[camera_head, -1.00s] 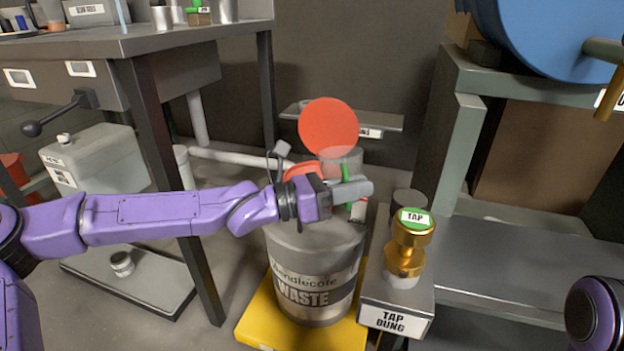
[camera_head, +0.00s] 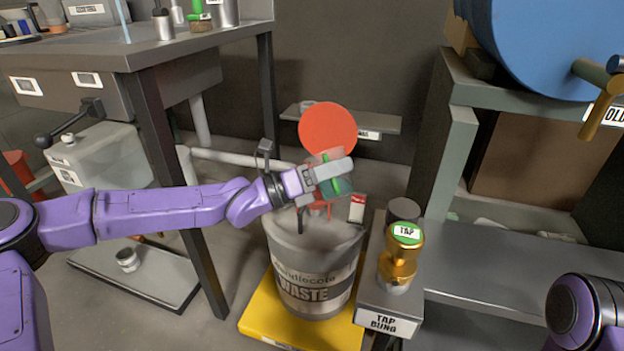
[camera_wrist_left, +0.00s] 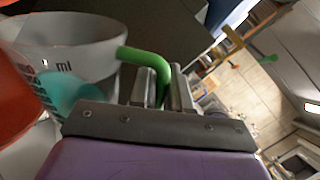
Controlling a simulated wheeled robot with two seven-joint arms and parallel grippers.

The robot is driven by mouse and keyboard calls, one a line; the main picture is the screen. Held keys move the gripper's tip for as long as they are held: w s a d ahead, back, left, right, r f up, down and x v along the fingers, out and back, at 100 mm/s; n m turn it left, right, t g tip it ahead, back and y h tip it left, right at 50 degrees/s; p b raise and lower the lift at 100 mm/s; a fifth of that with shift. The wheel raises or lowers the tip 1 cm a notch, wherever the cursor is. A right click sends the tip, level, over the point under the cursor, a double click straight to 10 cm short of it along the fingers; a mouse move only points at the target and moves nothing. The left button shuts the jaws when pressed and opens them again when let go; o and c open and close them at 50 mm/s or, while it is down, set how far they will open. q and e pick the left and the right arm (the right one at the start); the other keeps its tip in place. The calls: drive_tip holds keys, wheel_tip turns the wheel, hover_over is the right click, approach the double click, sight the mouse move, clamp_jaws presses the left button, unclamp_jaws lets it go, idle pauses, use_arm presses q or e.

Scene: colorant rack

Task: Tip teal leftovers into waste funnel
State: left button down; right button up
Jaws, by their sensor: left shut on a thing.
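A clear measuring jug (camera_wrist_left: 75,45) with a green handle (camera_wrist_left: 145,62) fills the left of the left wrist view. Teal liquid (camera_wrist_left: 75,92) shows through its wall. My left gripper (camera_head: 335,175) is shut on the green handle. In the head view the jug (camera_head: 325,156) is a faint shape behind the fingers, so its exact tilt is hard to tell. The red funnel (camera_head: 318,208) sits on the waste drum (camera_head: 315,262), just below my gripper and partly hidden by it. Its round red lid (camera_head: 328,128) stands up behind the jug. My right gripper is out of view.
A gold tap (camera_head: 400,258) with a green-topped label stands on the tap-and-bung stand (camera_head: 390,322), right of the drum. A dark bench (camera_head: 150,55) is at the left, a blue drum (camera_head: 545,45) at upper right. The drum stands on a yellow base (camera_head: 255,322).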

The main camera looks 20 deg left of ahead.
use_arm(q)
drive_tip(key=shift+w+a+r+n+t, duration=0.1)
drive_tip(key=shift+w+a+n+t, duration=0.25)
drive_tip(key=shift+n, duration=0.55)
drive_tip(key=shift+w+a+r+n+t, duration=0.1)
drive_tip(key=shift+w+a+n+t, duration=0.2)
drive_tip(key=shift+n, duration=0.6)
drive_tip(key=shift+w+a+f+n+t+y+p, duration=0.15)
drive_tip(key=shift+w+a+n+t, duration=0.35)
drive_tip(key=shift+n, duration=0.6)
drive_tip(key=shift+w+a+r+n+t+y+p, duration=0.1)
drive_tip(key=shift+w+a+n+t+y+p, duration=0.25)
drive_tip(key=shift+n, duration=0.75)
idle(0.4)
drive_tip(key=shift+w+a+r+n+t+y+b, duration=0.15)
drive_tip(key=shift+w+a+r+n+t, duration=0.15)
drive_tip(key=shift+w+a+n, duration=0.3)
drive_tip(key=shift+w+a+r+n+t+y+b, duration=0.15)
drive_tip(key=shift+w+a+n+t, duration=0.2)
drive_tip(key=shift+n, duration=0.4)
drive_tip(key=shift+w+a+r+n+t+y+b, duration=0.15)
drive_tip(key=shift+w+a+r+n+t, duration=0.15)
drive_tip(key=shift+a+n, duration=0.3)
idle(1.6)
